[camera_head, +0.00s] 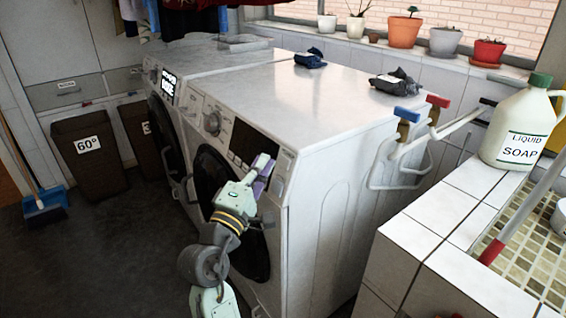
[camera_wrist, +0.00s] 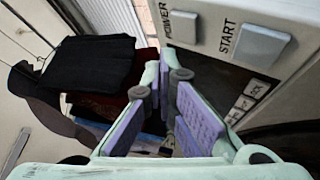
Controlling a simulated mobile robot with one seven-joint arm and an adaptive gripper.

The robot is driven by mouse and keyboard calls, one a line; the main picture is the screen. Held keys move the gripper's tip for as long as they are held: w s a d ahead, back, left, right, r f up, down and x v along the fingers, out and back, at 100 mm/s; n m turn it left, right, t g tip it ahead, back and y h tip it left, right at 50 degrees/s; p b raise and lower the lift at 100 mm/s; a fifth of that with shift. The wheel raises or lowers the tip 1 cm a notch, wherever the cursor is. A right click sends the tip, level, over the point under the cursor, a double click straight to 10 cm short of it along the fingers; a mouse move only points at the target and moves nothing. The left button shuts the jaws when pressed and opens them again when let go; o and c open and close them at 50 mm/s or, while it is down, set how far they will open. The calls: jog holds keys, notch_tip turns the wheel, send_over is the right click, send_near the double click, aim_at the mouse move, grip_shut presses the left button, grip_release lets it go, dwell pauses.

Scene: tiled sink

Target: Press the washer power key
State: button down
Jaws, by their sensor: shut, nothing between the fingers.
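The near white washer (camera_head: 320,100) stands in the middle of the head view, with a round dark door and a control panel along its front top edge. My gripper (camera_head: 264,164) is at the right part of this panel, its purple pads hiding some of it. The wrist view shows the grey POWER key (camera_wrist: 184,27) at the top and the wider START key (camera_wrist: 262,46) to its right. My gripper (camera_wrist: 167,75) is shut and empty there. Its tips appear just below the POWER key in the picture; I cannot tell whether they touch the panel.
A second white machine (camera_head: 165,85) with a lit display stands to the left. A wall-side frame with red and blue handles (camera_head: 407,114) is by the washer's right side. A tiled counter (camera_head: 440,225) with a soap jug (camera_head: 515,125) is at right. Dark floor lies open at front left.

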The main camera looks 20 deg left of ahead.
jog(key=shift+s+a+r, duration=0.4)
jog(key=shift+s+a, duration=0.25)
jog(key=shift+s, duration=0.2)
jog(key=shift+s+a+r, duration=0.35)
jog(key=shift+s+a, duration=0.3)
jog(key=shift+s, duration=0.2)
